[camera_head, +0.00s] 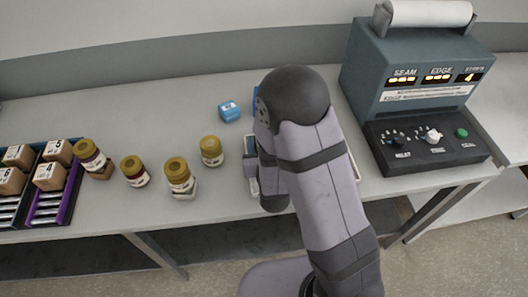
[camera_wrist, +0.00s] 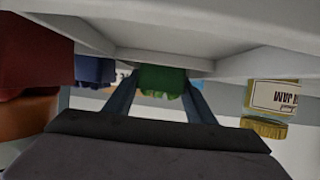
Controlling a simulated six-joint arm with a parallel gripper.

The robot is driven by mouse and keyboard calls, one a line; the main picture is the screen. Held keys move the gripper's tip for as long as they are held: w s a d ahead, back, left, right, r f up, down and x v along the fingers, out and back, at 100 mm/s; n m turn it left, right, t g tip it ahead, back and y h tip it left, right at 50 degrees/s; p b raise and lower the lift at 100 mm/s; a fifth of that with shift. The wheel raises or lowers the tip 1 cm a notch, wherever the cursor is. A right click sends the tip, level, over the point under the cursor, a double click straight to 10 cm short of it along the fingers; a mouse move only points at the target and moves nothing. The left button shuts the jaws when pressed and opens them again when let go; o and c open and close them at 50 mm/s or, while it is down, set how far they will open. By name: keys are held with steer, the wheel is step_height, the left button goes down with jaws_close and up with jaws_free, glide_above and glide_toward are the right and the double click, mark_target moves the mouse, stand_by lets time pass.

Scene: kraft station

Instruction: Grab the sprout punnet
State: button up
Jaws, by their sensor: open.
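In the wrist view, my gripper (camera_wrist: 160,98) has its two dark fingers spread apart. A green thing (camera_wrist: 163,80), which may be the sprout punnet, shows between and beyond the fingertips. Its full shape is hidden, and I cannot tell whether the fingers touch it. A pale-rimmed tray (camera_head: 250,182) shows partly on both sides of the arm.
A jam jar (camera_wrist: 275,105) is right of the fingers in the wrist view; reddish things (camera_wrist: 35,65) are left.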

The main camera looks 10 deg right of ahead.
steer(key=b, duration=0.3)
steer(key=shift+w+f, duration=0.4)
steer(key=shift+b, duration=0.4)
steer(key=shift+w+r+b, duration=0.1)
steer(key=shift+w+b, duration=0.05)
steer(key=shift+b, duration=0.5)
steer(key=c, duration=0.7)
